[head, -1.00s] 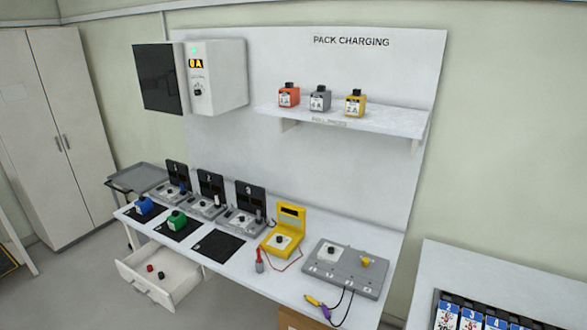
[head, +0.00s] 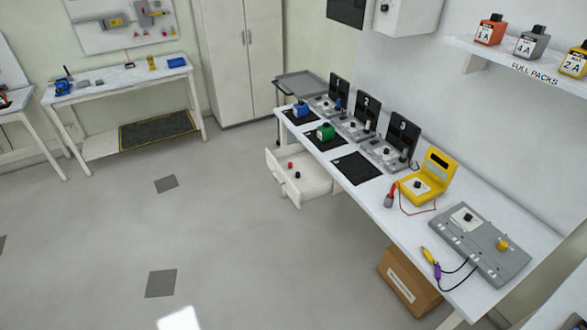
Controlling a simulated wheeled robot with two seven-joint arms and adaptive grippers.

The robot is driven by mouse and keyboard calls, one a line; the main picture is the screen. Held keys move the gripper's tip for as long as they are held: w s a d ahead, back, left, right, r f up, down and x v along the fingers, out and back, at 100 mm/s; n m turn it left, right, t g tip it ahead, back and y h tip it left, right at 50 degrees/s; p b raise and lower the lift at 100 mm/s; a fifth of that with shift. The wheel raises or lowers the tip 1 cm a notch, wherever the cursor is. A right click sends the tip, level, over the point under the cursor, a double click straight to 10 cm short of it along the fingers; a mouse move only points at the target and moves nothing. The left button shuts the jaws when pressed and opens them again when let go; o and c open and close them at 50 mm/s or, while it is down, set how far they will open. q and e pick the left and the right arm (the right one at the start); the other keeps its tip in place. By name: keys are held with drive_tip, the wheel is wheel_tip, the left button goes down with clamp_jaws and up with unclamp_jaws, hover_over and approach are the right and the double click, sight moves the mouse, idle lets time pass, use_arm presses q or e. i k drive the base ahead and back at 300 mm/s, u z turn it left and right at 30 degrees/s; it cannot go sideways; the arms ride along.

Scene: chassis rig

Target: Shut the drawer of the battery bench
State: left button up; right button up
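The white drawer (head: 318,187) of the battery bench (head: 350,194) stands pulled out under the left part of the bench top. Its front, with a handle, faces the open floor. A red knob-like item (head: 291,165) and a black one (head: 297,175) lie inside it. Neither of my grippers is in view.
A cardboard box (head: 410,282) stands on the floor under the bench's right part. A grey cart (head: 301,84) stands beyond its far end. Another workbench (head: 118,76) stands at the back left. The grey floor (head: 215,225) before the drawer is clear.

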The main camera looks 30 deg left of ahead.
sight(314, 181)
drive_tip(key=k, duration=1.3)
drive_tip(key=u, duration=0.7)
drive_tip(key=i, duration=0.6)
drive_tip(key=u, duration=0.8)
drive_tip(key=i, duration=1.35)
drive_tip(key=z, duration=1.2)
drive_tip(key=i, duration=0.5)
drive_tip(key=z, duration=0.5)
